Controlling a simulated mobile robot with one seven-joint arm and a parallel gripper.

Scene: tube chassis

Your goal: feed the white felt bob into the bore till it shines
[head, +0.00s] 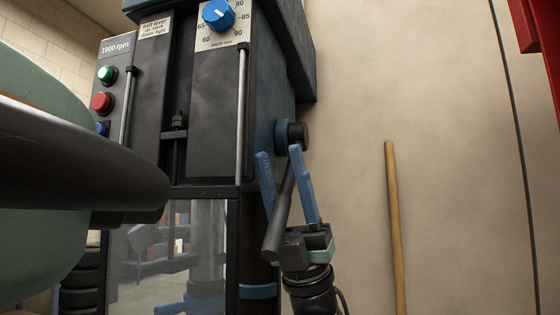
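A feed lever (283,190) hangs from the hub (292,134) on the right side of a dark drill press head (218,115). It slopes down to a thick dark grip. My gripper (279,152) points up beside the press, with its two blue fingers spread. The lever passes between the fingers or just in front of them; I cannot tell which. I see gaps beside it, so the gripper does not look closed on it. The white felt bob and the bore do not show in this view.
A blue depth dial (218,14) and green (107,75) and red (102,102) buttons are on the press front. A clear guard (165,270) hangs below. A wooden pole (393,225) leans against the wall on the right. The wall area between press and pole is clear.

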